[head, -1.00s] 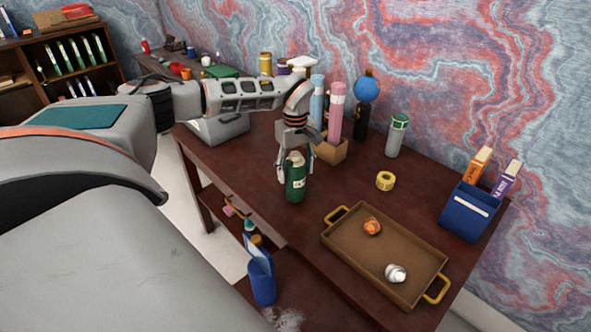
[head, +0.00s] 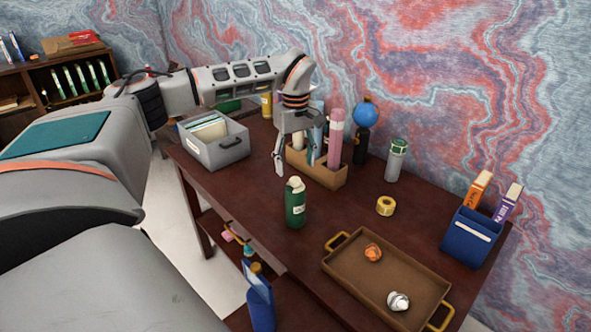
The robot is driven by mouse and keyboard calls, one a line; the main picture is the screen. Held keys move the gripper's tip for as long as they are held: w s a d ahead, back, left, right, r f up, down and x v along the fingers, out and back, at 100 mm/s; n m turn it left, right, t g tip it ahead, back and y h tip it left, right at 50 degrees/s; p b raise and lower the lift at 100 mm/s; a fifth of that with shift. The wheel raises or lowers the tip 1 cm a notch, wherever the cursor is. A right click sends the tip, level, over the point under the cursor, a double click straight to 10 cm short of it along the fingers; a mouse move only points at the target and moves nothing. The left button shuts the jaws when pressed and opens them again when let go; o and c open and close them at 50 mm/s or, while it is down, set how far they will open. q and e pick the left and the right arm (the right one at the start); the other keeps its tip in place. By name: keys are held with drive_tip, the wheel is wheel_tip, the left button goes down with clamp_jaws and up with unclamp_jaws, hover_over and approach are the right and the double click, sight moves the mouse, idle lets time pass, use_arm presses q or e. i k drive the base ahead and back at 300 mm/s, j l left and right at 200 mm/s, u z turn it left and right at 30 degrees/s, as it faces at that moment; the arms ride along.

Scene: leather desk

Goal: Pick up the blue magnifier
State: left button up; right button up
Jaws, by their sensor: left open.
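I cannot make out a blue magnifier for certain. A round blue object (head: 365,116) stands on a dark base behind the pink rolls, and I cannot tell what it is. My left gripper (head: 294,166) is open and empty, its fingers pointing down above the desk (head: 335,218). It hangs just in front of the cardboard organizer (head: 322,173) and above and behind the green bottle (head: 296,206), apart from it. The gripper and wrist hide part of the organizer and the light blue roll. My right gripper is not in view.
A grey file box (head: 222,153) stands left of the gripper. Pink rolls (head: 334,138) rise from the organizer. A grey-green bottle (head: 396,160), yellow tape (head: 385,206), brown tray (head: 335,262) and blue book holder (head: 468,240) stand to the right. Bare desk lies around the green bottle.

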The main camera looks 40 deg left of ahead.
sight(263, 316)
drive_tip(key=k+j, duration=0.7)
drive_tip(key=k, duration=0.2)
